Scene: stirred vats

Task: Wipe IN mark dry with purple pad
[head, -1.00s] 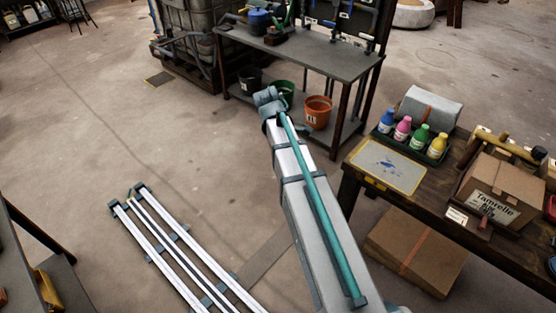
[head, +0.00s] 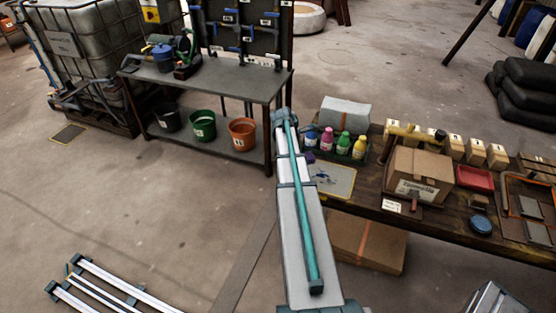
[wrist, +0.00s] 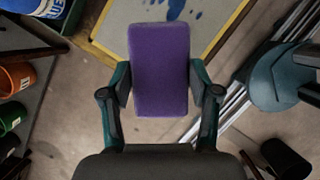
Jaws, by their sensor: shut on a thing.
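My gripper (wrist: 160,95) is shut on the purple pad (wrist: 160,70), which fills the space between its fingers in the wrist view. In the head view, a bit of the purple pad (head: 310,157) shows beside my arm's end, near the left edge of the pale board. The pale board (head: 340,187) with a yellow edge lies on the brown bench, and blue smears (head: 322,178) show on it. In the wrist view, the board (wrist: 225,18) and blue smears (wrist: 180,10) lie beyond the pad. I cannot make out an IN mark. Whether the pad touches the board is unclear.
Blue, pink, green and yellow bottles (head: 343,145) stand in a tray just behind the board. A cardboard box (head: 418,175) stands to its right. A grey table (head: 215,90) with buckets (head: 203,126) below is at the left. The floor between is clear.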

